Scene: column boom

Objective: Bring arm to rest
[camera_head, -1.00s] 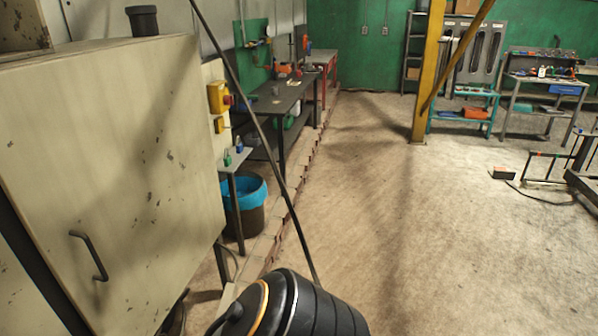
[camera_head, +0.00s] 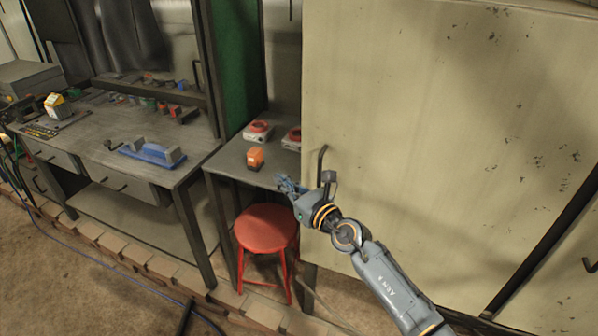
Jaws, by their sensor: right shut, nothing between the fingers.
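My right arm (camera_head: 385,285) comes in from the lower right and reaches up and left across the front of a beige cabinet (camera_head: 440,130). My right gripper (camera_head: 284,183) is at its end, shut and empty, pointing left. It is just left of the cabinet's dark door handle (camera_head: 322,165) in the picture, in front of the side table's edge. Whether the wrist touches the handle cannot be told. My left gripper is out of view.
A small side table (camera_head: 232,160) bears an orange block (camera_head: 256,158) and red-topped items (camera_head: 258,131). A red stool (camera_head: 266,228) stands below. A workbench (camera_head: 105,165) with a blue tool (camera_head: 152,153) is at left. Open floor (camera_head: 70,285) shows at lower left.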

